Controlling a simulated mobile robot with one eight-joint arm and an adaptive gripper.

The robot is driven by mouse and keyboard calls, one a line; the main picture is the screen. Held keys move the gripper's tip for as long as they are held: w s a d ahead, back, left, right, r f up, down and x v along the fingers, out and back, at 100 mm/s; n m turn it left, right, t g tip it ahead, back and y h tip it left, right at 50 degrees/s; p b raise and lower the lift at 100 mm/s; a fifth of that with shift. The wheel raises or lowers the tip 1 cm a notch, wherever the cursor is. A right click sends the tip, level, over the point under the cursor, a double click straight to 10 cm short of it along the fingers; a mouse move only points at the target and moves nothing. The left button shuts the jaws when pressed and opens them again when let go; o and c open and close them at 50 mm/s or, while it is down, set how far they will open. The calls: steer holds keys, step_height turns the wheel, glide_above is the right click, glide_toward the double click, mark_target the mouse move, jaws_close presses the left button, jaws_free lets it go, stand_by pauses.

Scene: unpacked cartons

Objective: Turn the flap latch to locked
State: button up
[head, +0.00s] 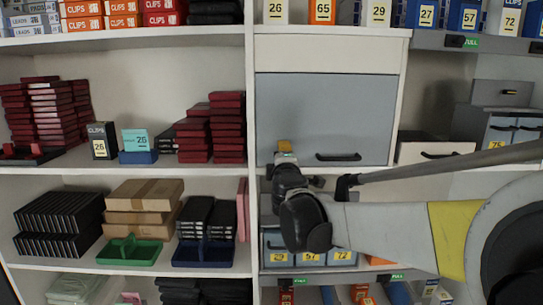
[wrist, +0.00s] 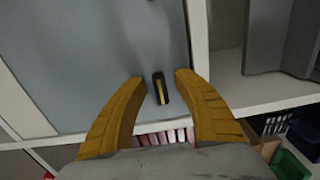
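The closed grey-blue flap (head: 325,112) fills the upper middle of the shelf unit in the head view. A black bar handle (head: 338,157) sits near its lower edge. In the wrist view the flap (wrist: 95,50) shows a small black latch (wrist: 160,88) with a yellow bar, nearly upright in the picture and slightly tilted. My gripper (wrist: 160,78) is open, its two yellow fingers on either side of the latch with gaps visible on both sides. In the head view my gripper (head: 285,147) is at the flap's lower left and the latch is not distinguishable there.
Grey drawer boxes (head: 490,125) stand right of the flap, and stacked red boxes (head: 227,127) stand left. Labelled bins (head: 276,248) sit below, partly behind my arm. A white upright post (wrist: 200,40) borders the flap in the wrist view.

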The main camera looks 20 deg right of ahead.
steer(key=v, duration=1.2)
steer(key=shift+r, duration=0.1)
steer(key=s+d+f+m+g+b, duration=0.3)
steer(key=s+f+m+b, duration=0.3)
steer(key=f, duration=0.6)
steer(key=s+d+f+m+g+b, duration=0.25)
steer(key=s+f+b, duration=0.45)
steer(key=f, duration=0.5)
steer(key=s+a+f+m+g+y+b, duration=0.1)
steer(key=s+a+f+m+b, duration=0.1)
steer(key=f, duration=0.5)
steer(key=s+a+f+m+g+y+b, duration=0.2)
steer(key=s+a+f+b, duration=0.2)
steer(key=s+f+b, duration=0.2)
steer(key=s+a+f+m+g+y+b, duration=0.1)
steer(key=s+a+f+m+y+b, duration=0.1)
steer(key=f, duration=0.8)
steer(key=shift+s+a+g+b, duration=0.35)
steer(key=shift+s+a+b, duration=0.3)
steer(key=shift+s+b, duration=0.5)
steer(key=shift+s+f, duration=0.1)
